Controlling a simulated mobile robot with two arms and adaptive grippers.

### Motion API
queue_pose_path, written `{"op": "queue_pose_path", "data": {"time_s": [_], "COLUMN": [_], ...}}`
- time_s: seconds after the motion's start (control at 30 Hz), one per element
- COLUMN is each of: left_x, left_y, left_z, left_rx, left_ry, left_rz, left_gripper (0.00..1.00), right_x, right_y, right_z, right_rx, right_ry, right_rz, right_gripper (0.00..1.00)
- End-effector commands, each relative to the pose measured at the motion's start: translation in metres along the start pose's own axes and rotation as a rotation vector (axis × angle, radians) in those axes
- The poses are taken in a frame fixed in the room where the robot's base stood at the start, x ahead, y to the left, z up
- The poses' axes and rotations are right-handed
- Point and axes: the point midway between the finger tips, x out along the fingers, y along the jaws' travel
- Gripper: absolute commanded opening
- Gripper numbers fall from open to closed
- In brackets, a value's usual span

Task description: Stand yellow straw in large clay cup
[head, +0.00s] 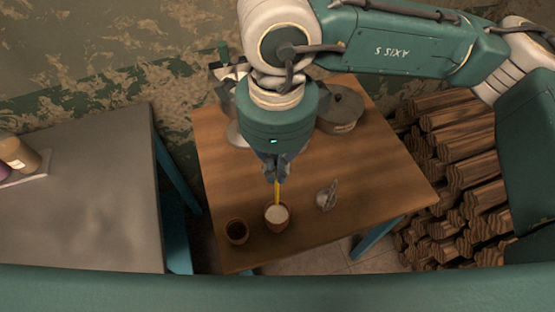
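My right gripper (277,176) points down over the wooden table (225,165) and is closed around the upper part of the yellow straw (277,193). The straw is roughly upright. Its lower end meets the far side of a clay cup with a pale, whitish top (277,216); I cannot tell whether the end is inside the cup or above it. A second, slightly smaller-looking clay cup with a dark inside (237,231) stands to its left, close by. My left gripper is not in view.
A small greyish object (327,197), too small to make out, stands right of the cups. A lidded pot (341,109) stands at the table's back. Stacked logs (455,140) lie to the right. A grey table (85,205) is at left. The wooden table's right front is clear.

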Motion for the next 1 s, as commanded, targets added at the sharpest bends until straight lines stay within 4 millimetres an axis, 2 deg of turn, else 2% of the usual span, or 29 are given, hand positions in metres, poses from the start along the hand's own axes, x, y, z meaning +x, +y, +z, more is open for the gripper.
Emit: {"op": "queue_pose_path", "data": {"time_s": [0.43,0.5,1.0], "left_x": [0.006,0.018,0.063], "left_y": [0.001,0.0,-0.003], "left_z": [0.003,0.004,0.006], "left_rx": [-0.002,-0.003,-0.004], "left_ry": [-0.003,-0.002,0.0], "left_rz": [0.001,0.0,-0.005], "left_gripper": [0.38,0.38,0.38], "right_x": [0.034,0.044,0.084], "right_y": [0.0,0.0,0.0], "right_z": [-0.001,-0.001,-0.001], "right_rx": [0.0,-0.001,-0.001], "right_ry": [0.001,0.0,0.0], "right_rz": [0.002,0.0,-0.001], "right_gripper": [0.0,0.0,0.0]}}
